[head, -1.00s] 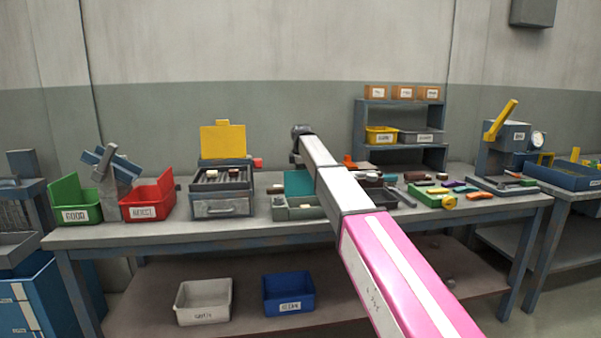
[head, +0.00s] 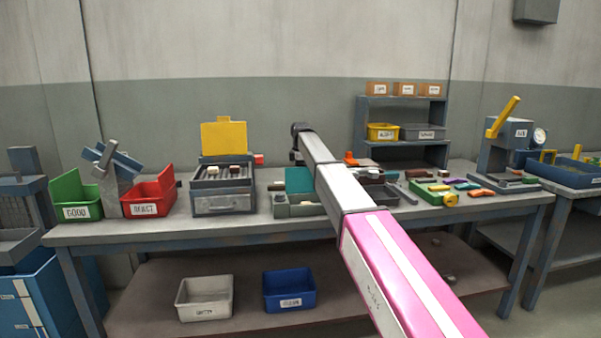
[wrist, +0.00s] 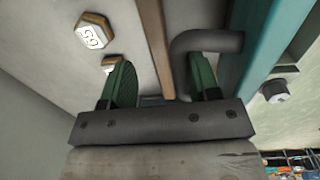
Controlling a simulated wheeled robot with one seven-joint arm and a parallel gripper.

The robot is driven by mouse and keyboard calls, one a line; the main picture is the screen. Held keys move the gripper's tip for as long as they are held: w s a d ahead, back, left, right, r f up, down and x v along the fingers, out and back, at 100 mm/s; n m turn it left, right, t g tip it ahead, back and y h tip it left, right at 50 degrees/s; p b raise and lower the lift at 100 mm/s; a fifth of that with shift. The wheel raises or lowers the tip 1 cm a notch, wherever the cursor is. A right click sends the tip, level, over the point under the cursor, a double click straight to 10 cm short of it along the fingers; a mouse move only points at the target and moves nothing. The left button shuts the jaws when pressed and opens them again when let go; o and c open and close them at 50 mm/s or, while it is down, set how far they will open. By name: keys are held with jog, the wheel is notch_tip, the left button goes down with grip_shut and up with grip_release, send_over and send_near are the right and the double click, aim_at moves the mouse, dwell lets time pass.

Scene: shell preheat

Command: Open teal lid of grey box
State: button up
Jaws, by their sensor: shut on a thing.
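The teal lid (head: 299,180) stands raised at the back of the grey box (head: 296,211) in the head view, partly covered by my arm. Its teal edge (wrist: 262,60) runs down the right of the wrist view. My gripper (wrist: 160,85) has green finger pads, with a dark grey bent handle (wrist: 208,42) reaching down between them beside the right pad. The gripper is shut on this handle; the contact itself is partly hidden.
A heater with a raised yellow lid (head: 224,137) stands left of the box, with red (head: 147,208) and green (head: 76,212) bins beyond. Coloured parts crowd the bench to the right. Two tagged hexagonal pieces (wrist: 94,29) lie near the left finger.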

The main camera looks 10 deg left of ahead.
jog(key=shift+r, duration=0.1)
dwell(0.5)
jog(key=shift+r, duration=0.1)
notch_tip(320, 180, up, 10)
jog(key=shift+s+d+r, duration=0.15)
jog(key=shift+s+r, duration=0.05)
jog(key=shift+s, duration=0.25)
